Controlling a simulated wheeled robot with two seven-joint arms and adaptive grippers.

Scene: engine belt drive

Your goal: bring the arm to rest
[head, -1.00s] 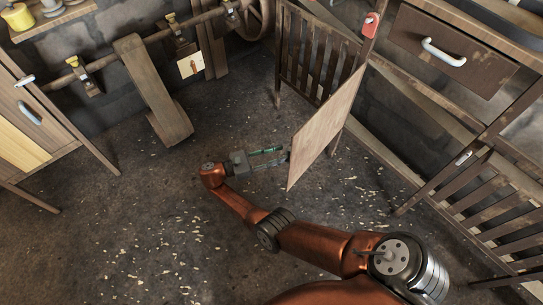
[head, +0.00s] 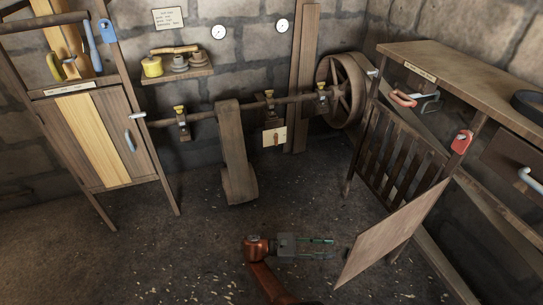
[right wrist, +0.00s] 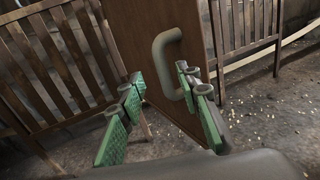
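My right gripper (head: 330,248) is low over the floor, just left of the swung-open wooden door panel (head: 392,232). In the right wrist view, its two green-padded fingers (right wrist: 162,108) are spread apart with nothing between the pads. The panel (right wrist: 165,50) stands ahead of the fingers there, with a grey bar handle (right wrist: 168,64) beyond and between the fingertips. The right finger overlaps the handle in the picture; I cannot tell whether they touch. My left gripper is in neither view.
A belt (head: 236,150) hangs from a line shaft with a large wheel (head: 342,90). A cabinet (head: 88,135) stands left. Floor left of the gripper (head: 150,255) is clear except for chips.

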